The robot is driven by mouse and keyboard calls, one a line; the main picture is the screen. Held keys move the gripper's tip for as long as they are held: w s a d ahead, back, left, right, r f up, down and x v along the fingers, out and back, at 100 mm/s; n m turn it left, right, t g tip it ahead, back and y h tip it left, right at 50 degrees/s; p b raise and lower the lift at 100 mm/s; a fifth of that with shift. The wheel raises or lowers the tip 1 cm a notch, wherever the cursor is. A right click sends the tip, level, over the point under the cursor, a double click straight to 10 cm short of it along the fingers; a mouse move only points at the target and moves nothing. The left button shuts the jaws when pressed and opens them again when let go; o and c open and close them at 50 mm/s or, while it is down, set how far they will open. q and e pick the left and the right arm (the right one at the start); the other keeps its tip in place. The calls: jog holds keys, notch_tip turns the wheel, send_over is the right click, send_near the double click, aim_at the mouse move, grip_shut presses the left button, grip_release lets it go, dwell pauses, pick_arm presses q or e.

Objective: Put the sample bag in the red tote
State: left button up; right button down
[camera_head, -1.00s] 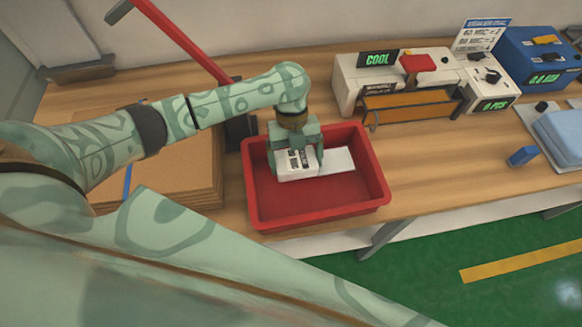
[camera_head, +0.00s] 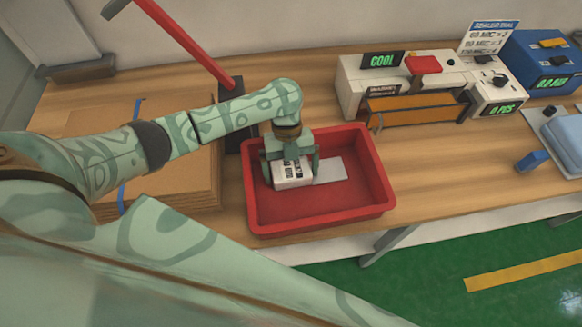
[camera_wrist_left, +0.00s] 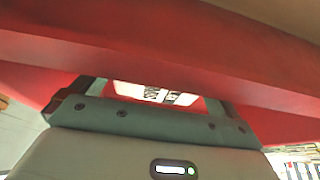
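The sample bag (camera_head: 292,174), white with dark print, is inside the red tote (camera_head: 325,222), in its left half. A flat pale piece (camera_head: 331,170) lies beside it on the tote floor; I cannot tell whether it is part of the bag. My left gripper (camera_head: 291,170) reaches down into the tote with a finger on each side of the bag. In the left wrist view the bag (camera_wrist_left: 157,94) shows between the fingers with red gaps on both sides, so the gripper looks open around it. My right gripper is not in view.
Cardboard sheets (camera_head: 165,195) are stacked left of the tote. A red lever (camera_head: 185,42) on a dark base stands behind it. A white sealer (camera_head: 400,80) and a blue device (camera_head: 540,62) stand at the back right.

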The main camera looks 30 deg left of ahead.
pick_arm(q)
jog(key=p+v, duration=0.3)
jog(key=v, duration=0.9)
jog(key=shift+r+p, duration=0.2)
jog(key=shift+p, duration=0.1)
